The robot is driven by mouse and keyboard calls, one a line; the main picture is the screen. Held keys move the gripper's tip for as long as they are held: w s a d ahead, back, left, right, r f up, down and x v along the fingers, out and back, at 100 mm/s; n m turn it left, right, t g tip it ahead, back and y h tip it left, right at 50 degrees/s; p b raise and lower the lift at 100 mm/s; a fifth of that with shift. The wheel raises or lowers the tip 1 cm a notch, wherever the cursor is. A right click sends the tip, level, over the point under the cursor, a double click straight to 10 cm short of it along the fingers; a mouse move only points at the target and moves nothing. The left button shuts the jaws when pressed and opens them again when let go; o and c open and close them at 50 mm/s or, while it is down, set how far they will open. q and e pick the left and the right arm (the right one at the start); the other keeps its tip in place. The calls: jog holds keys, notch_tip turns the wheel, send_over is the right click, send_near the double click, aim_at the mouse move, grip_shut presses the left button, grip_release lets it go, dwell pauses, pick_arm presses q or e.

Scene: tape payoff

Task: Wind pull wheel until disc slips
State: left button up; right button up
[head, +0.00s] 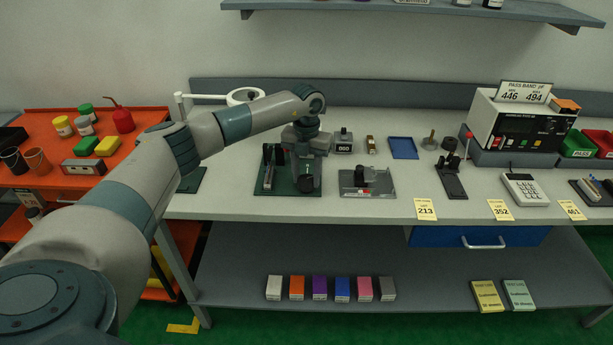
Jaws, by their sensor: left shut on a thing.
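My left gripper (304,159) comes in from the left above a small fixture with a dark green base (266,189) on the bench. It points down and is shut at the upper part of the fixture, by a dark round wheel (306,183) at the right side. The wheel appears to be what it holds, but the grip itself is partly hidden by the gripper body. Black upright posts (268,154) stand at the fixture's left. I cannot make out the tape or a separate disc. My right gripper is out of view.
A grey-plated fixture with a black knob (367,174) stands close to the right, then a black one (452,182). A blue tray (403,148), a tester (519,122) and a calculator (524,188) are further right.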

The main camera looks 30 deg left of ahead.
pick_arm(q)
jog(key=o, duration=1)
jog(key=shift+r, duration=0.15)
notch_tip(320, 180, up, 9)
jog(key=b, duration=0.3)
notch_tip(320, 180, up, 7)
jog(key=b, duration=0.2)
send_over(307, 178)
jog(key=shift+s+r, duration=0.1)
jog(key=shift+r, duration=0.55)
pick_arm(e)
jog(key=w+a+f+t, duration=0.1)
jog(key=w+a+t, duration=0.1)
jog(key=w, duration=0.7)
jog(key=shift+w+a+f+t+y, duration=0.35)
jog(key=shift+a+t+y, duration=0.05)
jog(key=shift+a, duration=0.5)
pick_arm(q)
jog(key=shift+f, duration=0.1)
